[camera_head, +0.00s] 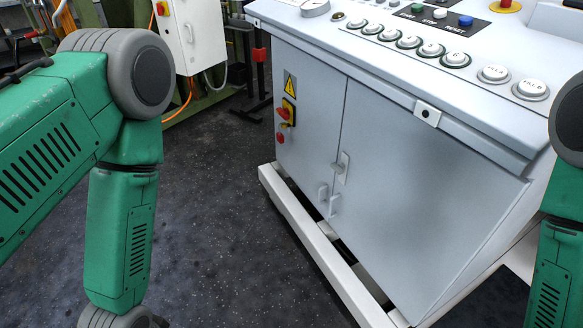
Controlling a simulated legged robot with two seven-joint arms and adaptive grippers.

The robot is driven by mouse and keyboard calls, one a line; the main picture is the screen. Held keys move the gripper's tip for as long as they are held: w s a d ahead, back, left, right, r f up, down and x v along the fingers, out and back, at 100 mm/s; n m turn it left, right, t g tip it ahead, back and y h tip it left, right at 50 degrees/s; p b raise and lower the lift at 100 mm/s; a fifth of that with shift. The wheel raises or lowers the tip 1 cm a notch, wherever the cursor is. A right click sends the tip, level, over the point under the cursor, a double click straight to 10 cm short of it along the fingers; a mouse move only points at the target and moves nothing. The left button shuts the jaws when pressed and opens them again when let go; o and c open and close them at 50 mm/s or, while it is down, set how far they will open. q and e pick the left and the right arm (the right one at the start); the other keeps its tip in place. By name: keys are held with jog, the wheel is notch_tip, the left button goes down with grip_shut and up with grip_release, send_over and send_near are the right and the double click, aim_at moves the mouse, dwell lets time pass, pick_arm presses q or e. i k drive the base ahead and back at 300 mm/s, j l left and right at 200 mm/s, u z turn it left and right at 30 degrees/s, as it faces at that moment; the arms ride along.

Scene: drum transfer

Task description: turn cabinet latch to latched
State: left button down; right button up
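The grey cabinet (420,190) is a control console, with two front doors split by a narrow vertical seam. A small pale latch-like fitting (343,166) sits at the seam. A square plate with a dark round centre (427,113) is at the top edge of the right door. I cannot tell which fitting is the task's latch, nor its setting. The doors look closed. My green arms show at the left and right edges; both grippers are out of view.
Buttons (430,49) line the sloping console top. A red-and-yellow switch (287,112) is on the left door. A white base rail (310,240) runs along the cabinet's foot. The dark floor (230,230) between my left arm and the cabinet is clear.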

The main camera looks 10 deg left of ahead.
aim_at(338, 169)
jog(key=i+l+z, duration=0.1)
jog(key=i+z, duration=0.15)
jog(key=z, duration=0.2)
jog(key=i+z, duration=0.2)
jog(key=z, duration=0.3)
